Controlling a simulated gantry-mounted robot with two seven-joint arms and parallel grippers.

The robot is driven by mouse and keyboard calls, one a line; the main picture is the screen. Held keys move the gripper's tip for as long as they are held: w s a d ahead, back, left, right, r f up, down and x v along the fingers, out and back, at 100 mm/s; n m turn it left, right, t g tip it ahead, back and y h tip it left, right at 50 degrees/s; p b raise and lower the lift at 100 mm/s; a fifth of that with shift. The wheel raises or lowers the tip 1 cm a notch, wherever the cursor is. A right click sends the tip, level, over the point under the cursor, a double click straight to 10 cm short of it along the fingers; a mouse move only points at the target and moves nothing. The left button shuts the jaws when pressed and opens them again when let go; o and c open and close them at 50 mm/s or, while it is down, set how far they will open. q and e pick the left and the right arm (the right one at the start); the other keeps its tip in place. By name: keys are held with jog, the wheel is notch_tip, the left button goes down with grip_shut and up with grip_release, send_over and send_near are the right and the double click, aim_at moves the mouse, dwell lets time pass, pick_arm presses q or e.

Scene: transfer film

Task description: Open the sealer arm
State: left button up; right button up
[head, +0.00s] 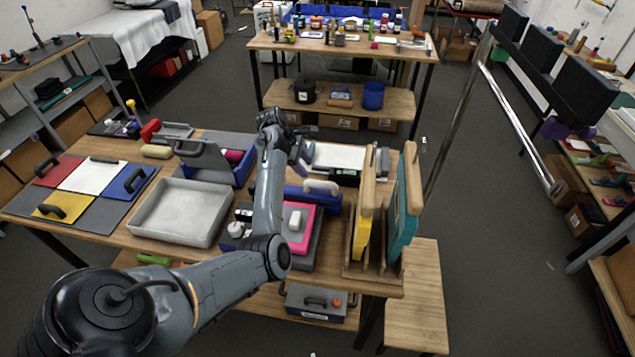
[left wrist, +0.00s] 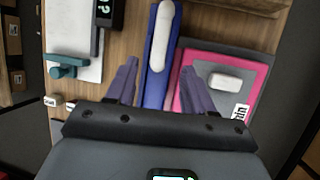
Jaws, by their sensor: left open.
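The sealer arm (head: 305,195) is a long blue bar with a white handle (head: 322,186), on the bench between the white board and the pink pad. It looks lowered. In the left wrist view the blue arm (left wrist: 152,92) runs up the middle, with its white handle (left wrist: 161,38) on top. My left gripper (head: 302,160) hangs over the left part of the sealer. Its spread fingers also show in the left wrist view (left wrist: 160,75), one on each side of the blue arm. Nothing is between them in their grip; the height gap is hard to judge. My right gripper is out of view.
The pink pad (head: 292,238) with a white block lies in front of the sealer. A white board (head: 338,157) lies behind it. A wooden rack with teal (head: 405,210) and yellow boards stands upright at the right. A grey tray (head: 180,210) is at the left.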

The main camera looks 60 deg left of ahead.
aim_at(317, 182)
pick_arm(q)
jog(key=x, duration=0.9)
jog(key=shift+f, duration=0.2)
jog(key=shift+c, duration=0.5)
grip_shut()
